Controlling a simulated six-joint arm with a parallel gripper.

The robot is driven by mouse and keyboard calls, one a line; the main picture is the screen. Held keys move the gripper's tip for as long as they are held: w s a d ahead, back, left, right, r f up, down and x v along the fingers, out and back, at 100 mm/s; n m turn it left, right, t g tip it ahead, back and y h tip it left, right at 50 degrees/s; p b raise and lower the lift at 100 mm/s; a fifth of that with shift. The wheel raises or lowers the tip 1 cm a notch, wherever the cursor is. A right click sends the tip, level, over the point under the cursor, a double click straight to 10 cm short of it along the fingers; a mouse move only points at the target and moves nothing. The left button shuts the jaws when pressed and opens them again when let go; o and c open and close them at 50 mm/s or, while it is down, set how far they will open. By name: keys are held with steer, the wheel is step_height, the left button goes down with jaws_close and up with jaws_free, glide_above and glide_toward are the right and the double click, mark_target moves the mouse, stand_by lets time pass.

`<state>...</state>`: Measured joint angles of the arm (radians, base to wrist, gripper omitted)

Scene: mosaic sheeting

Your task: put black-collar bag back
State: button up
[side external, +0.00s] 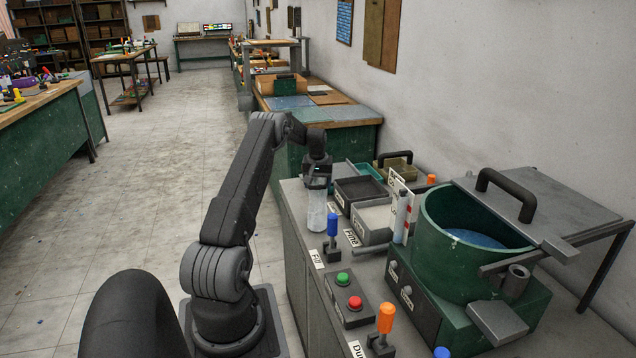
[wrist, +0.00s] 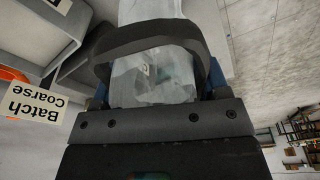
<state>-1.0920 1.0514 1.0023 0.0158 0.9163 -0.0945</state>
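The black-collar bag (side external: 317,212) is a clear, whitish bag hanging upright below my gripper (side external: 317,180), at the left edge of the grey bench. In the wrist view the bag (wrist: 160,75) fills the middle, with its black collar (wrist: 150,38) curving across it. My gripper's blue fingers stand on either side of the bag in the wrist view, and the gripper appears shut on it. I cannot tell whether the bag's bottom touches the bench. The blue lever (side external: 333,227) partly overlaps the bag's lower right side in the side view.
Dark bins (side external: 360,190) labelled "Fine" and a "Batch Coarse" label (wrist: 38,100) are beside the bag. A green drum (side external: 450,255) with a raised lid stands right. A button box (side external: 348,300) and orange lever (side external: 386,318) stand at the front.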

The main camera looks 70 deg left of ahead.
steer(key=o, duration=0.4)
steer(key=shift+r, duration=0.1)
steer(key=r, duration=0.4)
steer(key=d+r, duration=0.1)
steer(key=r, duration=0.2)
steer(key=d+r, duration=0.1)
steer(key=r, duration=0.3)
steer(key=shift+s+r, duration=0.3)
steer(key=shift+s, duration=0.1)
steer(key=w+d+r+m+t, duration=0.15)
steer(key=d+r, duration=0.35)
steer(key=d, duration=0.5)
steer(key=w+d+r+m, duration=0.3)
steer(key=d+r, duration=0.2)
steer(key=d, duration=0.5)
steer(key=w+d+r+m+t, duration=0.15)
steer(key=d+r, duration=0.35)
steer(key=d, duration=0.5)
steer(key=s+d+m, duration=0.2)
steer(key=s+d, duration=0.1)
steer(key=d, duration=0.5)
steer(key=s+d+m, duration=0.1)
steer(key=s+d, duration=0.2)
steer(key=d, duration=0.4)
steer(key=s+d+f+m+t+h, duration=0.1)
steer(key=s+d+f+m, duration=0.2)
steer(key=s+d, duration=0.7)
steer(key=shift+s+d+f+m+t+h, duration=0.3)
steer(key=shift+s+f+m+t+h, duration=0.1)
steer(key=shift+s+m, duration=0.35)
